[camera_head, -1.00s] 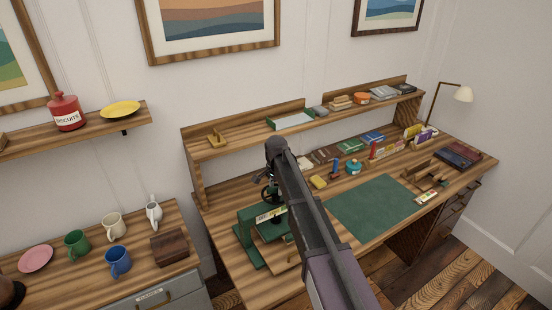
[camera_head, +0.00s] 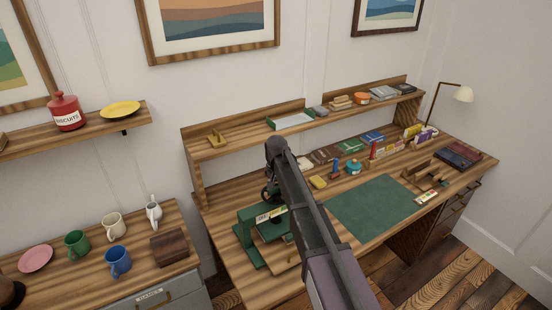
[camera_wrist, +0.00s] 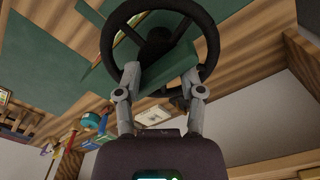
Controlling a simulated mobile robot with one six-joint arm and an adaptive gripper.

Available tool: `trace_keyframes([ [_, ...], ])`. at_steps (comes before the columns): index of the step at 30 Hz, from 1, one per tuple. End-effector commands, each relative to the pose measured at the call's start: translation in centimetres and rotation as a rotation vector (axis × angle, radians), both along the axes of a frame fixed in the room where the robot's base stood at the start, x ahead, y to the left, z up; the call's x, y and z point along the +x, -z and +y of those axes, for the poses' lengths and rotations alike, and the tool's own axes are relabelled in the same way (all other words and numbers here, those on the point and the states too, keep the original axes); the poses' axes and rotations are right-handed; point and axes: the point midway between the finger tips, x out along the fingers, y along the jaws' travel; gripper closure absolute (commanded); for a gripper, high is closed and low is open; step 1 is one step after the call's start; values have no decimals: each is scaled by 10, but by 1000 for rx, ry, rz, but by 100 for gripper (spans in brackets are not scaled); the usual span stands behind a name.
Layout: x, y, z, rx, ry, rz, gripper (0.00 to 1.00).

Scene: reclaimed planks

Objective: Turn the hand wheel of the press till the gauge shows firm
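The green press (camera_head: 247,238) stands at the front left of the desk, partly hidden behind my arm. Its black hand wheel (camera_wrist: 107,42) fills the top of the wrist view, with its dark hub in the middle; in the head view it is a small dark shape above the press. A pale and yellow strip (camera_head: 268,215), perhaps the gauge, is on the press front; its reading is too small to tell. My gripper (camera_wrist: 158,92) is at the wheel, its two fingers spread wide near opposite sides of the rim. Whether they touch it is unclear.
A green mat (camera_head: 375,207) lies on the desk right of my arm. A yellow block (camera_head: 318,182) and a teal pot (camera_head: 354,167) stand behind it. A shelf (camera_head: 240,135) runs along the back. Mugs and a wooden box (camera_head: 169,248) are on the left cabinet.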

Motion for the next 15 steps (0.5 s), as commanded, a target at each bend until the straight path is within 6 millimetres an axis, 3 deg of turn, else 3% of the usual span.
trace_keyframes([
  [15, 0, 0, 0, 0, -341, 0, 50],
])
